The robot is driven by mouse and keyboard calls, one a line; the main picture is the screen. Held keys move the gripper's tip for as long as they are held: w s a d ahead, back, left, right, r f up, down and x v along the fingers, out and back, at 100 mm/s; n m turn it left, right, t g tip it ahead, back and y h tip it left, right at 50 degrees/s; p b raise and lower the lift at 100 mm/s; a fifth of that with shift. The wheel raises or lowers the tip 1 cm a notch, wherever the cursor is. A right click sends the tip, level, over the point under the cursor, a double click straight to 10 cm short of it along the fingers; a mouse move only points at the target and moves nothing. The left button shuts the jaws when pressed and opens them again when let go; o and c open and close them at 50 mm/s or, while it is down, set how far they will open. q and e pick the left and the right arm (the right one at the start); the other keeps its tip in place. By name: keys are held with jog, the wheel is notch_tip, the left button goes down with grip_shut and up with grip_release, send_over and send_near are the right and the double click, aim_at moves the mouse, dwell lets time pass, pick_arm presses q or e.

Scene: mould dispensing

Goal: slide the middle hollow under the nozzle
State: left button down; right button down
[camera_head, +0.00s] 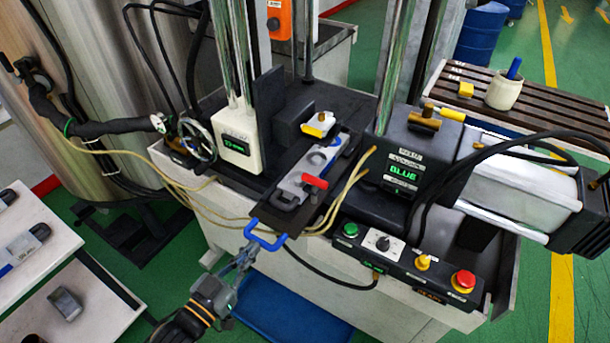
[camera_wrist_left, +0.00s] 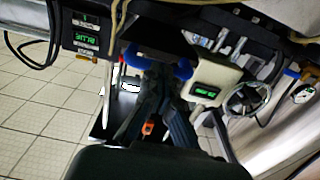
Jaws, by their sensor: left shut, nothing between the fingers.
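My left gripper (camera_head: 252,250) is shut and empty, with its fingertips at the blue handle (camera_head: 265,238) on the front end of the dark slide. In the left wrist view, the gripper's fingers (camera_wrist_left: 167,85) lie close together by the blue handle (camera_wrist_left: 131,57); whether they touch it I cannot tell. A long grey mould (camera_head: 292,184) lies on the slide, with a red clamp handle (camera_head: 315,181) at its side. Its hollows are too small to tell apart. A block with a yellow and brass top (camera_head: 320,123) stands at the mould's far end. I cannot make out the nozzle tip. My right gripper is not in view.
Pale hoses (camera_head: 200,190) run along the machine front and past the slide. A control panel with a red stop button (camera_head: 463,280) is to the right, below a black unit reading BLUE (camera_head: 404,172). A shelf with grey parts (camera_head: 25,245) stands at left.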

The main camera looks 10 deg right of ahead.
aim_at(258, 241)
pick_arm(q)
jog(key=shift+x, duration=0.8)
jog(key=shift+x, duration=0.9)
dwell(0.4)
jog(key=shift+s, duration=0.1)
jog(key=p+v, duration=0.2)
jog(key=v, duration=0.5)
dwell(0.5)
